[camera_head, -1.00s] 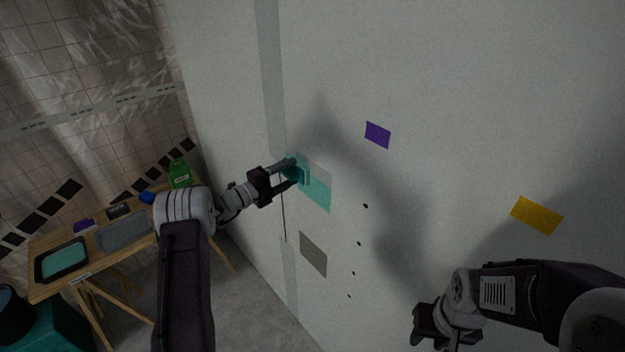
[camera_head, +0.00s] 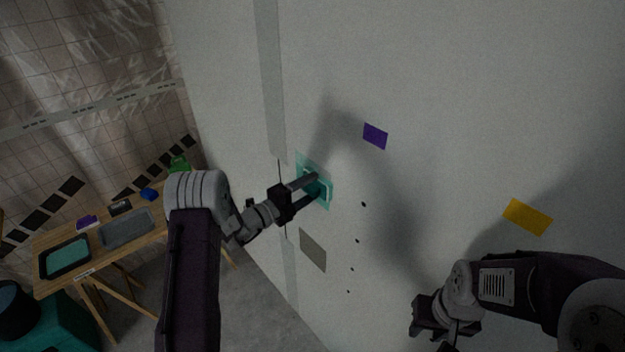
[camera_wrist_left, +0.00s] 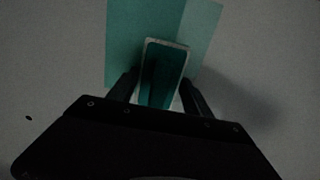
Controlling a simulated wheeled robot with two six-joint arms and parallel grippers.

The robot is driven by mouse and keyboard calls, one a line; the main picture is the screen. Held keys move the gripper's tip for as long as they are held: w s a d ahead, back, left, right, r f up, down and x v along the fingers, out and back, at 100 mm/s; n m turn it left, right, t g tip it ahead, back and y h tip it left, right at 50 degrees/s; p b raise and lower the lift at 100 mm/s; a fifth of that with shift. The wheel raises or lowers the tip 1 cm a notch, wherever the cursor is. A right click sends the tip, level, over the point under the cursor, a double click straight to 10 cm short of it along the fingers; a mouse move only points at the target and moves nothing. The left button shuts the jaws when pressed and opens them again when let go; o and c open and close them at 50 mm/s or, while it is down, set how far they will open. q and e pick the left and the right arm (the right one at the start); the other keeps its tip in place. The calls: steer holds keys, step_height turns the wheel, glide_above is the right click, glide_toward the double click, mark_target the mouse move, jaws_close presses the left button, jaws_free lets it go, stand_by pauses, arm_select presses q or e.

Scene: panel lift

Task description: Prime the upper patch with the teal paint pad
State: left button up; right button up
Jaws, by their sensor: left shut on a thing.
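The upper patch (camera_head: 302,163) on the wall is teal around my left gripper. In the left wrist view the patch (camera_wrist_left: 125,45) has a darker teal left part and a paler teal strip at right. My left gripper (camera_head: 311,187) is shut on the teal paint pad (camera_head: 323,187), held against or very close to the patch; contact cannot be told. The pad (camera_wrist_left: 163,75) shows pale edges between the fingers in the left wrist view and hides part of the patch. My right gripper (camera_head: 428,322) hangs away from the wall patches at lower right; its jaws are unclear.
A grey lower patch (camera_head: 313,250), a purple patch (camera_head: 375,136) and a yellow patch (camera_head: 528,216) are on the wall. A row of dark dots runs down the wall. A wooden table at left holds a teal paint tray (camera_head: 65,257) and a grey tray (camera_head: 126,229).

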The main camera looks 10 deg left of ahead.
arm_select(q)
steer(key=shift+s+d, duration=1.05)
steer(key=shift+d, duration=0.35)
steer(key=shift+s+d, duration=1.05)
steer(key=shift+d, duration=0.3)
steer(key=w+a, duration=0.4)
steer(key=a, duration=0.1)
steer(key=shift+a, duration=0.1)
steer(key=w+a, duration=0.3)
steer(key=a, duration=0.1)
steer(key=shift+w+a, duration=0.4)
steer(key=p+v, duration=0.1)
steer(key=v, duration=0.6)
steer(key=shift+d, duration=0.1)
